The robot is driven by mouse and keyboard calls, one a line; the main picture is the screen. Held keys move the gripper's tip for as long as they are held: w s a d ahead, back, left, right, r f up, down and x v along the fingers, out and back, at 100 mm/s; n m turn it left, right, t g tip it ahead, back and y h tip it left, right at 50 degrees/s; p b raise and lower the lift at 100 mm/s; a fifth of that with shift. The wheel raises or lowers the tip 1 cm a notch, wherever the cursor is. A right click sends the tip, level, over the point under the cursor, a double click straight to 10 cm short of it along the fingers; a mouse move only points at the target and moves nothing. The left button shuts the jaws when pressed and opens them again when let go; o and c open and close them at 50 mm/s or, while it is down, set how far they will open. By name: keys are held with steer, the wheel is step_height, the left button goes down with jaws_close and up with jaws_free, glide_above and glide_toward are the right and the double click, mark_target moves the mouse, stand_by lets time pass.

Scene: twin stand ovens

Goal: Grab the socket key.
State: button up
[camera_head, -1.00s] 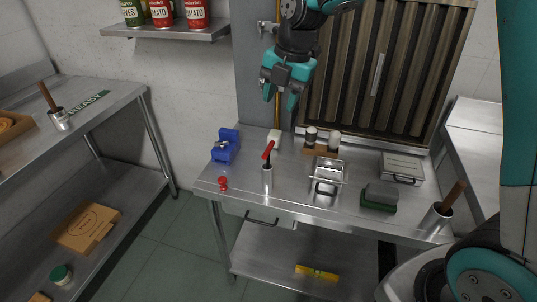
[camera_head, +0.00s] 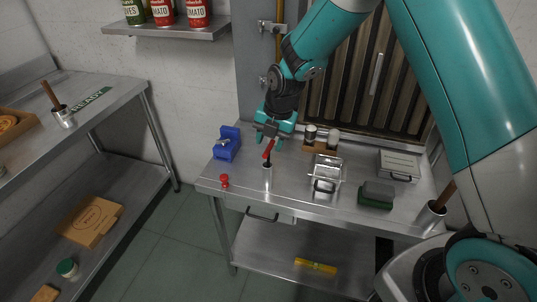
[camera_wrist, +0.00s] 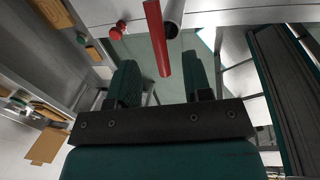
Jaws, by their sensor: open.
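A red-handled tool (camera_head: 267,149), which looks like the socket key, stands in a small steel cup (camera_head: 267,174) near the front left of the steel table. My gripper (camera_head: 270,138) is open and low over the table, at the tool's upper end. In the wrist view my two dark green fingers (camera_wrist: 160,68) stand apart. The red handle (camera_wrist: 156,35) reaches into the gap between them in the picture, and the cup (camera_wrist: 173,14) shows behind it. I cannot tell whether a finger touches the handle. The tool's lower end is hidden in the cup.
A blue clamp-like block (camera_head: 227,144) stands close on the left and a red knob (camera_head: 224,181) at the front left.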

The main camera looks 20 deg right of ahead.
mark_target(268, 148)
steer(key=f, duration=0.1)
steer(key=f+p, duration=0.1)
steer(key=f, duration=0.2)
steer(key=shift+w+a+f, duration=0.1)
steer(key=shift+w+a, duration=0.15)
steer(key=shift+w, duration=0.05)
jaws_close()
